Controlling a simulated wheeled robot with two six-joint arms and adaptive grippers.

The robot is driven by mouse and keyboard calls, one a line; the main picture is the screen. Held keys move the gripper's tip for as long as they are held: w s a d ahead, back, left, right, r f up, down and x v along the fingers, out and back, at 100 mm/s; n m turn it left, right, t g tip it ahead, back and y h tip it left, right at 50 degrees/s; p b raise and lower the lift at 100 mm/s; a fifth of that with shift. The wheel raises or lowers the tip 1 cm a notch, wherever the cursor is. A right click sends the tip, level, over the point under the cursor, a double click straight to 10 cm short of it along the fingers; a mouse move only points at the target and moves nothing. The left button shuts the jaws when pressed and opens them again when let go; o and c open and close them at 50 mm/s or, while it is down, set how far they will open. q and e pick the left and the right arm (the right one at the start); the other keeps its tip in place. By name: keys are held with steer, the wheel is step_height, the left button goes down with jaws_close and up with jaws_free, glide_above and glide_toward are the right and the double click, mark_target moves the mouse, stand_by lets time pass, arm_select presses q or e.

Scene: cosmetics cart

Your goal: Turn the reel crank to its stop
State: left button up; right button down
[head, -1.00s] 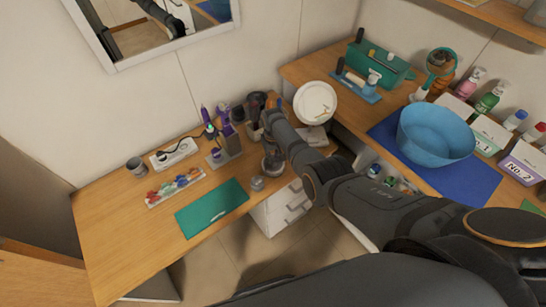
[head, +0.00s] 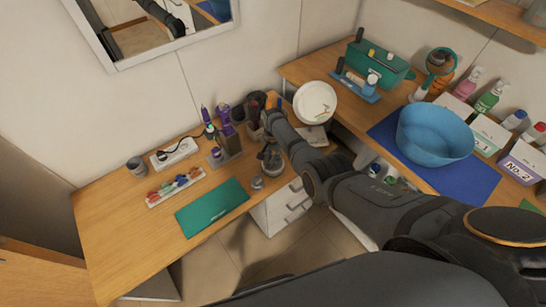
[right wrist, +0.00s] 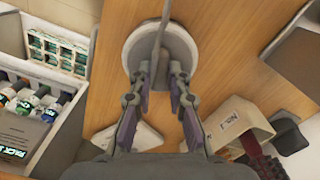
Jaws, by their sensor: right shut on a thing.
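The reel (head: 273,167) is a small grey round device near the front right of the wooden desk in the head view. In the right wrist view its pale round body (right wrist: 133,50) lies under my right gripper (right wrist: 160,72). A thin grey crank rod (right wrist: 163,30) runs up the middle between the fingers. My right gripper, small and dark in the head view (head: 267,149), is shut on the crank. The fingers partly hide the grip point, and the stop cannot be made out. My left gripper is out of view.
A green mat (head: 212,208), a tray of colourful items (head: 176,187) and a holder with purple tools (head: 226,147) stand left of the reel. The right table holds a blue bowl (head: 434,135).

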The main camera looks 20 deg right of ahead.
steer(key=shift+m, duration=0.7)
steer(key=shift+s, duration=0.1)
steer(key=c, duration=1.3)
jaws_free()
steer(key=shift+r, duration=0.1)
steer(key=shift+r, duration=0.35)
step_height(320, 180, up, 11)
steer(key=shift+r, duration=0.1)
